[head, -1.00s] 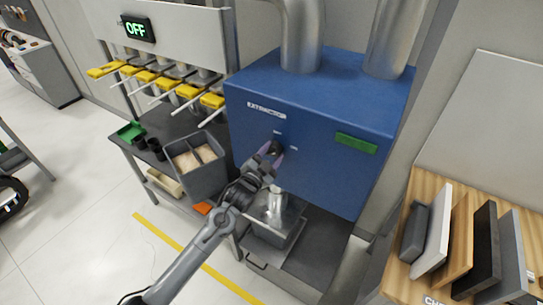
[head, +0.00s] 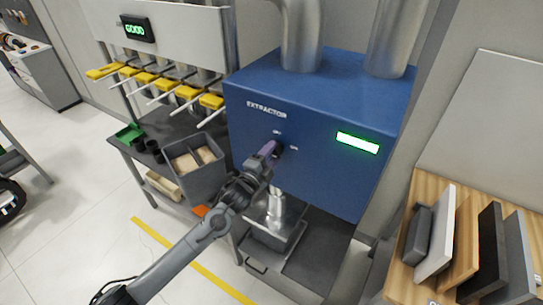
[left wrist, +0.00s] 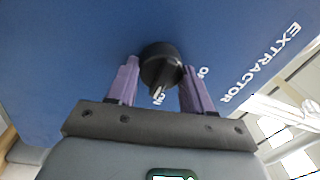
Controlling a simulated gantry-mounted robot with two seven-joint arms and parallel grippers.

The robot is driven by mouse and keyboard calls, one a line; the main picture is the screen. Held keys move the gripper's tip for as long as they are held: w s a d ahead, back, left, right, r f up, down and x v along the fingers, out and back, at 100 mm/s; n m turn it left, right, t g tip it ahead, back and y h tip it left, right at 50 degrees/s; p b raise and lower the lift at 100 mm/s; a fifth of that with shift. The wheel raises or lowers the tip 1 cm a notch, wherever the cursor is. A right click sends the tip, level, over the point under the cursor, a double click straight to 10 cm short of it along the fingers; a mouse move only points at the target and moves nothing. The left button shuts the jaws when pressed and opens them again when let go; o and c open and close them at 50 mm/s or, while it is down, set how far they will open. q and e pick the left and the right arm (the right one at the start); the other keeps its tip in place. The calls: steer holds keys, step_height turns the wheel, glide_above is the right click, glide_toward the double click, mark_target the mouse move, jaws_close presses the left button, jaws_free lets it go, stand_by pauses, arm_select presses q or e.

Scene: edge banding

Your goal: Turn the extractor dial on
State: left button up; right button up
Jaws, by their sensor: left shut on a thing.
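The blue extractor box (head: 310,115) hangs at the centre of the head view, with a lit display (head: 358,142) on its front. Its black dial (left wrist: 160,62) fills the middle of the left wrist view, its pale pointer mark at the "ON" lettering. In the head view the dial is mostly hidden by my gripper. My left gripper (head: 272,149) is at the box's front face. Its purple fingers (left wrist: 158,84) stand on either side of the dial, shut on it. My right gripper is not in view.
A green-lit sign (head: 135,29) reads "GOOD" above a row of yellow-handled pieces (head: 160,83). A grey bin (head: 196,170) stands on the bench left of my arm. Boards (head: 470,240) stand in a wooden rack at right.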

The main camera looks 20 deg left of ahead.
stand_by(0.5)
arm_select(q)
steer(key=o, duration=1)
steer(key=shift+o, duration=0.2)
steer(key=b+v, duration=0.1)
steer(key=v, duration=0.9)
steer(key=shift+s+b, duration=0.3)
steer(key=shift+s, duration=0.1)
steer(key=shift+a, duration=0.1)
